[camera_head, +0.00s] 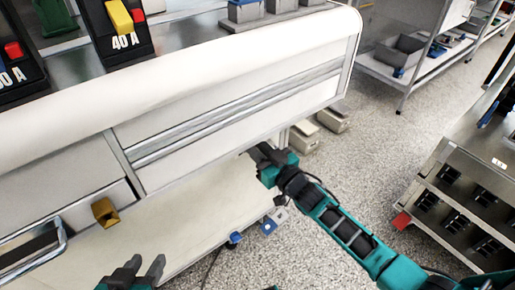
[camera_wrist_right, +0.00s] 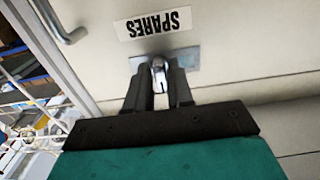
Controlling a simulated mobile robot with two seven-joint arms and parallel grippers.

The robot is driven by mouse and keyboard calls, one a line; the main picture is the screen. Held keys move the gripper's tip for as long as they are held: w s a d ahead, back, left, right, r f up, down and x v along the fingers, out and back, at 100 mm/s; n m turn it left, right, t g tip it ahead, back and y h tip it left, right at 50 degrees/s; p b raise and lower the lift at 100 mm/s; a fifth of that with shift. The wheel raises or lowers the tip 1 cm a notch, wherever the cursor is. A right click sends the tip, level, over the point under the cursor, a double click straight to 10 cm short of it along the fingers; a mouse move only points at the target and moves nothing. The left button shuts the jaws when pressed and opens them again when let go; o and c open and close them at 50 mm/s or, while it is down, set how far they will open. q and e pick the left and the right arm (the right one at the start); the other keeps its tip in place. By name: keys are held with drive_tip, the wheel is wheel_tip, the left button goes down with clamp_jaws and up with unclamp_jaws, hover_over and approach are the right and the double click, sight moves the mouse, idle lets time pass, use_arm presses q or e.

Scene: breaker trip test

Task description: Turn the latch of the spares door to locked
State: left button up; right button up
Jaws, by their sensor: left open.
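In the right wrist view, the pale door (camera_wrist_right: 225,30) carries an upside-down SPARES label (camera_wrist_right: 153,23). The small metallic latch (camera_wrist_right: 159,74) stands on a grey plate below it. My right gripper (camera_wrist_right: 160,88) has one dark finger on each side of the latch, and they appear to touch it. Its lever lies roughly up and down in this picture; its far end is partly hidden. In the head view, my right gripper (camera_head: 262,155) is at the bench's lower front, and the latch is hidden. My left gripper (camera_head: 138,272) is open and empty at the bottom edge.
The white bench (camera_head: 235,60) fills the upper left, with breakers, including a yellow-levered 40 A one (camera_head: 119,22), on top. A cabinet (camera_head: 465,195) stands right; speckled floor lies between.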

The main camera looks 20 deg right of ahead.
use_arm(q)
drive_tip(key=shift+a+f, duration=0.1)
drive_tip(key=shift+f, duration=0.1)
use_arm(e)
clamp_jaws()
use_arm(q)
drive_tip(key=shift+s, duration=0.1)
use_arm(e)
drive_tip(key=n, duration=1.8)
drive_tip(key=shift+w+d+r, duration=0.1)
drive_tip(key=shift+d+r, duration=0.15)
drive_tip(key=shift+d, duration=0.05)
use_arm(q)
drive_tip(key=shift+r, duration=0.15)
use_arm(e)
drive_tip(key=shift+o, duration=1.9)
unclamp_jaws()
